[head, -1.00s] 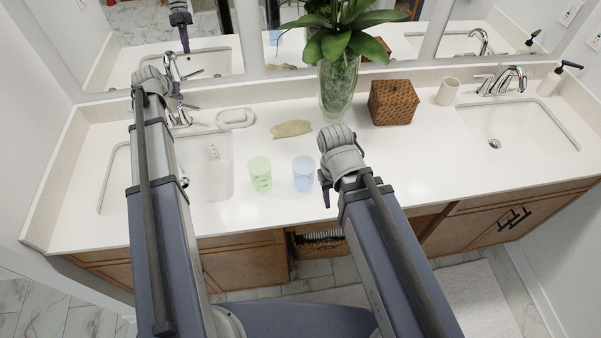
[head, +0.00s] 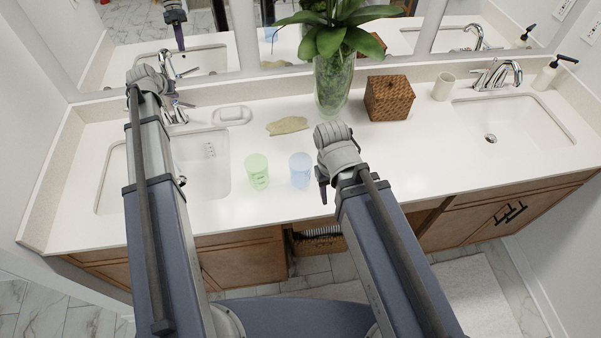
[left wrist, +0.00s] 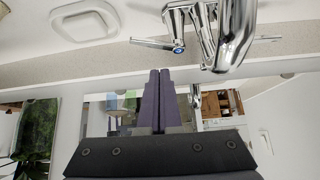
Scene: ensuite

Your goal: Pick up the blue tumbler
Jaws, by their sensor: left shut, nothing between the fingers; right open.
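The blue tumbler (head: 300,171), pale and translucent, stands upright on the white counter. A similar green tumbler (head: 257,172) stands just left of it. My right gripper (head: 323,188) is just right of the blue tumbler, with its dark fingers pointing down; it is open and seems to hold nothing. The wrist partly hides its fingers, and I cannot tell whether they touch the tumbler. My left gripper is over the left sink by the faucet; its fingers are hidden in the head view. In the left wrist view the left gripper (left wrist: 159,75) is shut and empty.
The left sink (head: 205,165) and its faucet (left wrist: 212,35) are close to my left gripper. A soap dish (head: 232,116), a tan cloth-like item (head: 288,126), a plant vase (head: 333,85) and a woven box (head: 388,98) stand behind the tumblers. The counter's right middle is clear.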

